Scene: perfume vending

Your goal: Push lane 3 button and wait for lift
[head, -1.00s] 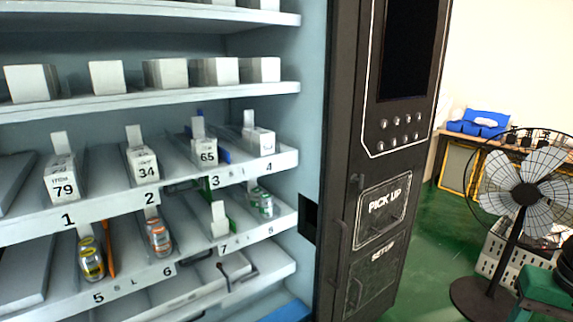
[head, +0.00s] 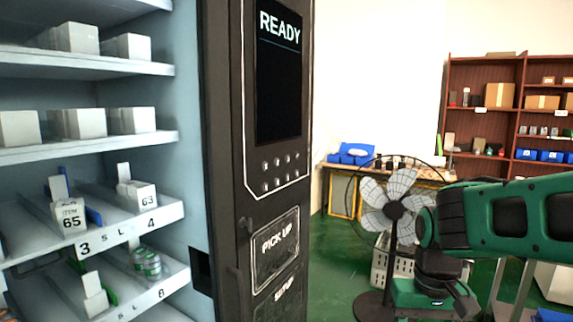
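The black control panel has a dark screen (head: 279,90) with the word READY at its top. Below the screen are two rows of small round buttons (head: 281,173). Their numbers are too small to read, so I cannot tell which one is lane 3. On the shelf to the left, the lane 3 label (head: 85,248) sits below a white box marked ITEM 65 (head: 70,216). My green arm (head: 530,220) reaches in from the right. My gripper is not in view, and no part of it shows at the buttons.
A PICK UP door (head: 275,247) is below the panel, with a SETUP panel (head: 277,300) under it. A fan (head: 392,205) stands right of the machine. A workbench (head: 340,170) and a brown shelf unit (head: 485,70) are behind. Green floor shows between machine and fan.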

